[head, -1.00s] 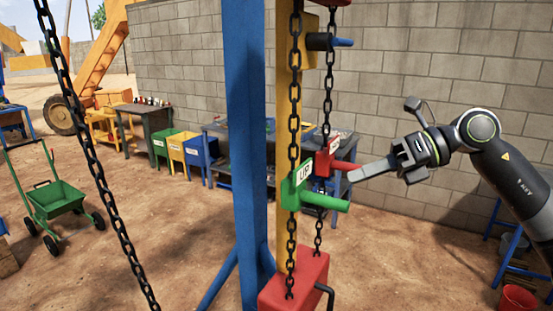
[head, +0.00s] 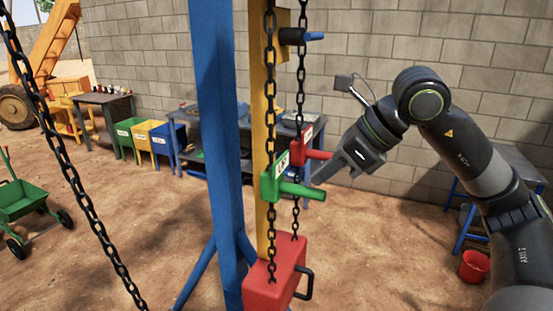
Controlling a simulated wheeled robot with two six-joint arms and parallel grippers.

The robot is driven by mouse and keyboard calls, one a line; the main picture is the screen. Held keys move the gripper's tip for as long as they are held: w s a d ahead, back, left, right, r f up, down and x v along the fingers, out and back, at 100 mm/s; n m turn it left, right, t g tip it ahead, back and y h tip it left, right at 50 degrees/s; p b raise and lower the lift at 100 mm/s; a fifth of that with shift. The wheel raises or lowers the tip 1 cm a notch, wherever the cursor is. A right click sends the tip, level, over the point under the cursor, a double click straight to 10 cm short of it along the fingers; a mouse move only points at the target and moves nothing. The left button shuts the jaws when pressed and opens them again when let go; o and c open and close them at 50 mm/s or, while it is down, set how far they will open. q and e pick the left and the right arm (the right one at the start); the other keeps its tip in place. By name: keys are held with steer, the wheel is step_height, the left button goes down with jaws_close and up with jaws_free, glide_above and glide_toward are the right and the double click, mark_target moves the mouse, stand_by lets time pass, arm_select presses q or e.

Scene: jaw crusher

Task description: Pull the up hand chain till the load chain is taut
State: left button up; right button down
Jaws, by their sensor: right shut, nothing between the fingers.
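The up hand chain (head: 270,90) hangs in front of the yellow post. It bears a green block with a white label and a peg handle (head: 302,191) pointing right. A second chain (head: 301,85) hangs behind it with a red labelled handle (head: 317,154). My right gripper (head: 317,179) is shut and empty. Its tips are just behind or beside the end of the green handle, below the red one; I cannot tell whether they touch. A slanting black chain (head: 68,165) hangs at the left; I cannot tell if it is the load chain. My left gripper is out of view.
A blue post (head: 219,130) stands left of the hand chains. A red box with a black handle (head: 270,285) sits under them. Behind are a grey table (head: 500,163), a red bucket (head: 474,266), bins and a block wall. A green cart (head: 20,205) stands left.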

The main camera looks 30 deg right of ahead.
mark_target(324, 201)
steer(key=shift+w+a+f, duration=0.15)
steer(key=shift+w+f, duration=0.05)
steer(key=shift+f, duration=0.2)
steer(key=shift+f, duration=0.15)
steer(key=shift+f+b, duration=2.9)
steer(key=s+d+b, duration=0.1)
steer(key=b, duration=0.1)
steer(key=s+d+b, duration=0.1)
steer(key=b, duration=0.1)
steer(key=s+d+b, duration=0.1)
steer(key=b, duration=0.1)
steer(key=shift+s+d+r, duration=0.15)
steer(key=shift+s+r, duration=0.2)
steer(key=shift+s, duration=0.05)
steer(key=b+v, duration=0.1)
steer(key=v, duration=0.5)
steer(key=shift+r, duration=0.2)
